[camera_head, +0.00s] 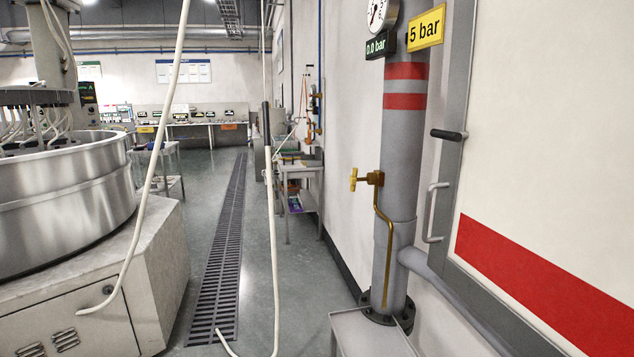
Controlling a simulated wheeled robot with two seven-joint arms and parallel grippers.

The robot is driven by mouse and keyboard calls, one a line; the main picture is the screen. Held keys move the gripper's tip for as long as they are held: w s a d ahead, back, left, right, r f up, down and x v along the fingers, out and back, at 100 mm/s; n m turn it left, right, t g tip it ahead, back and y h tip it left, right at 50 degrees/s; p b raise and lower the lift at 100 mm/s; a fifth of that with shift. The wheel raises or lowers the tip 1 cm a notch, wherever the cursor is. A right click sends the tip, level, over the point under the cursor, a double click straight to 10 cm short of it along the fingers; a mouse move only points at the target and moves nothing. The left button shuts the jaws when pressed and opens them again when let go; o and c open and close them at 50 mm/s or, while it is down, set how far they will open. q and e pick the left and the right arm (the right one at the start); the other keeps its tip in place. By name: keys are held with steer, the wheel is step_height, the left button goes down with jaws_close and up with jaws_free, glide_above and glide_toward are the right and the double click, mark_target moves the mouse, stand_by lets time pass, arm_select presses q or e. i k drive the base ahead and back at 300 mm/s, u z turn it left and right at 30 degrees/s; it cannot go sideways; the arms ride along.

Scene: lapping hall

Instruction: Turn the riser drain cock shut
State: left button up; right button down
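The riser (401,150) is a thick grey upright pipe with two red bands, right of centre, next to the wall. A small brass drain cock (375,178) sticks out from its left side at mid-height. The cock's yellow handle (353,179) is at its left end, its short bar roughly upright in the picture. I cannot tell from this view how far the cock is turned. A thin brass drain pipe (388,245) runs down from the cock along the riser. Neither of my grippers is in view.
A gauge (378,14), a "0.0 bar" display (380,44) and a yellow "5 bar" sign (426,28) are on the riser. A grey-framed panel door (560,150) stands close on the right. A lapping machine (75,200) fills the left. Pale hoses (272,220) hang mid-aisle.

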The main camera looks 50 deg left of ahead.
mark_target(353, 180)
steer(key=u, duration=2.65)
steer(key=i, duration=1.4)
steer(key=z, duration=3.1)
steer(key=i, duration=0.5)
